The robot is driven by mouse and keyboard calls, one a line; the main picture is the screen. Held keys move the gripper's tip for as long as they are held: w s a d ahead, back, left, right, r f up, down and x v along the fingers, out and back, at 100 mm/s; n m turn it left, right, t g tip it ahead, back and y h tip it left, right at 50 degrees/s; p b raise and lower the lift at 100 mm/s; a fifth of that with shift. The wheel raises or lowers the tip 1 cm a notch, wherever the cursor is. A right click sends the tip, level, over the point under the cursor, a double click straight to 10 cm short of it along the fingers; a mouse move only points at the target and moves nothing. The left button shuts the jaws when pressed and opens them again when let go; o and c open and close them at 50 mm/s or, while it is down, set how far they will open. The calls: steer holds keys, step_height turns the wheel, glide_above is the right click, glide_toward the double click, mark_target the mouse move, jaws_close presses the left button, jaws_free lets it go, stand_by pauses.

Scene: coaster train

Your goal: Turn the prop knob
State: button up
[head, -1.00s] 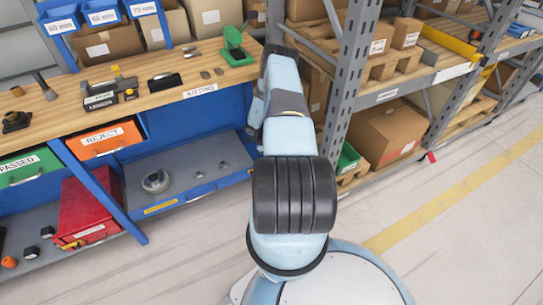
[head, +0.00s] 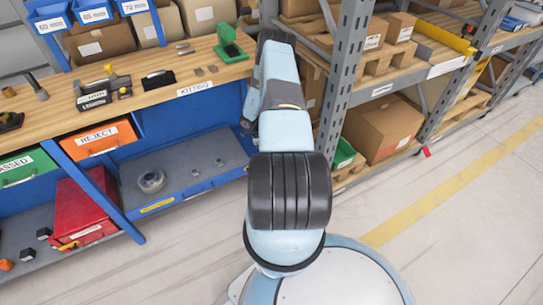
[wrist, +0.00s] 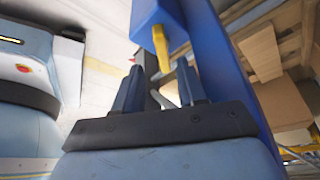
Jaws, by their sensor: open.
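I cannot pick out a part that is surely the prop knob. In the wrist view a small yellow piece (wrist: 161,48) sticks out below a blue block (wrist: 155,15), just beyond the fingertips. My gripper (wrist: 158,78) shows in the wrist view with its two dark blue fingers apart and nothing clearly between them. The yellow piece looks apart from the fingers, though the depth is hard to judge. In the head view my arm hides the gripper, which lies beyond it.
A wooden workbench (head: 150,103) with a green tool (head: 230,45) stands at the left. A grey rack (head: 345,90) with cartons (head: 383,130) stands close right of my arm. A blue post (wrist: 228,70) runs close beside the gripper. The floor at right is clear.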

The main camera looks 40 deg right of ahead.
steer(key=s+a+r, duration=0.6)
steer(key=s+r, duration=0.3)
steer(key=s, duration=0.2)
steer(key=shift+s+a+r, duration=0.15)
steer(key=shift+s+a, duration=0.2)
steer(key=shift+a, duration=0.05)
steer(key=shift+s, duration=0.1)
